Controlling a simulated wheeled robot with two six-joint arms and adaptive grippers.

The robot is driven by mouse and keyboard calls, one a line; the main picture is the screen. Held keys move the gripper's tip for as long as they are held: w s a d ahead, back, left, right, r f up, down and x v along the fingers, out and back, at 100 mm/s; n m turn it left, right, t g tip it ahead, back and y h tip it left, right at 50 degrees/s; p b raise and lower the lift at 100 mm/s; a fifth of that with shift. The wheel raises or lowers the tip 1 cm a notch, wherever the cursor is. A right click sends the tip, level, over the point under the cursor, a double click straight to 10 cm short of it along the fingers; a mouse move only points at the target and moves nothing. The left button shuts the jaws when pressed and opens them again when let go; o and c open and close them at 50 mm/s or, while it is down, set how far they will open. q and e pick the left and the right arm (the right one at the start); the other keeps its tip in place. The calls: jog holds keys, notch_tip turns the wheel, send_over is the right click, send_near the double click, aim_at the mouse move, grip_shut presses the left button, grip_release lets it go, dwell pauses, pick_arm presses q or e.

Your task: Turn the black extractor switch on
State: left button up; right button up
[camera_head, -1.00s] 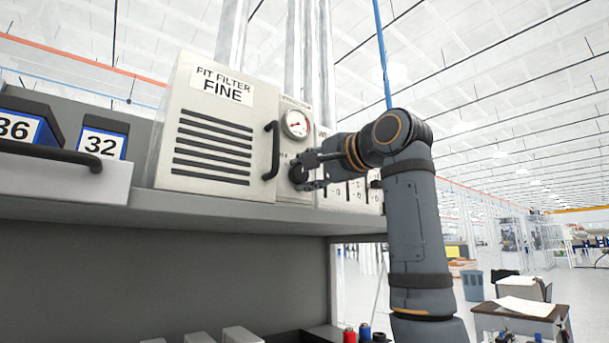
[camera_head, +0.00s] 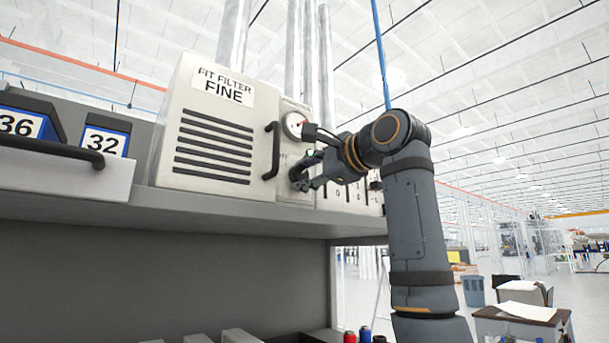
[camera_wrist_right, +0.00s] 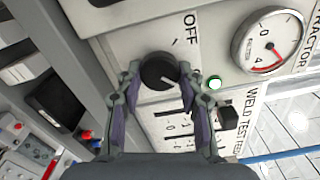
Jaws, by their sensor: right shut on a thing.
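The black extractor switch (camera_wrist_right: 158,71) is a round knob on a pale panel, seen in the right wrist view. My right gripper (camera_wrist_right: 161,76) has one finger on each side of it and is shut on it. The knob's white mark points to the lower right, away from the word OFF (camera_wrist_right: 190,27). My left gripper is not in view.
A filter box (camera_head: 210,135) with a black handle (camera_head: 272,152) stands just left of the switch panel. A round gauge (camera_wrist_right: 267,44) is close to the knob. The weld tester panel (camera_head: 352,197) is to the right. All stand on a grey shelf (camera_head: 235,210).

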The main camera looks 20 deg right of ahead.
jog(key=shift+f, duration=0.1)
jog(key=o, duration=1.2)
jog(key=shift+d, duration=0.1)
jog(key=v, duration=1.2)
